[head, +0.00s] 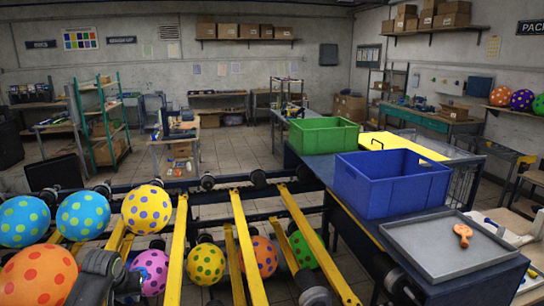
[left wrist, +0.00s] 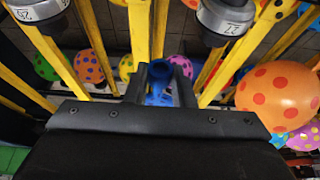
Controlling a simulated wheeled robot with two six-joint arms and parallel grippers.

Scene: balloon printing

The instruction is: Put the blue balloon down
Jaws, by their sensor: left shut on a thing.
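Two blue balloons with yellow-green dots show at the left of the head view, one at the edge (head: 24,222) and one beside it (head: 83,215). My left gripper (head: 104,262) is low at the left of the head view, right of an orange balloon with red dots (head: 38,277). In the left wrist view, my left gripper (left wrist: 160,85) is shut on a small blue piece (left wrist: 159,92) between its fingers. The rest of what it holds is hidden, and I cannot tell which blue balloon it belongs to. My right gripper cannot be made out.
Yellow rails (head: 242,245) with dark rollers fill the front. A yellow balloon with purple dots (head: 147,210) sits on them; pink (head: 150,271), yellow, orange and green balloons are lower. A blue crate (head: 390,190), green crate (head: 323,137) and grey tray (head: 450,248) stand at right.

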